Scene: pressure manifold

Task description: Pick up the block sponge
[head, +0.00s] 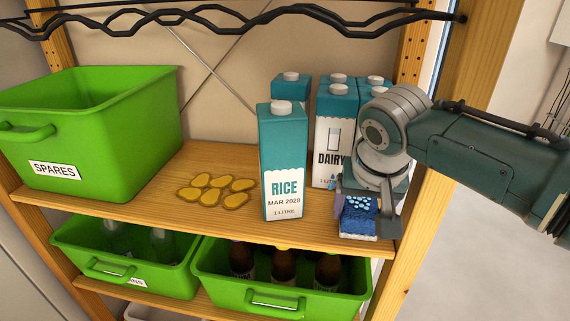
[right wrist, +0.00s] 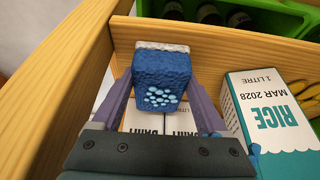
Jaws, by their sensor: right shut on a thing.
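The block sponge (head: 358,218) is blue with a white layer and light-blue dots on one face. It is at the right front of the wooden shelf, close to the right post. My right gripper (head: 367,207) reaches in from the right and is shut on the sponge, with a finger on each side. In the right wrist view the sponge (right wrist: 161,80) sits between the two fingers (right wrist: 160,100). I cannot tell whether the sponge touches the shelf board. My left gripper is not in view.
A rice carton (head: 283,165) stands just left of the sponge, with dairy cartons (head: 330,140) behind. Yellow flat pieces (head: 215,190) lie mid-shelf beside a green spares bin (head: 90,130). A wooden post (head: 440,140) is close on the right. Green bins (head: 280,300) with bottles are below.

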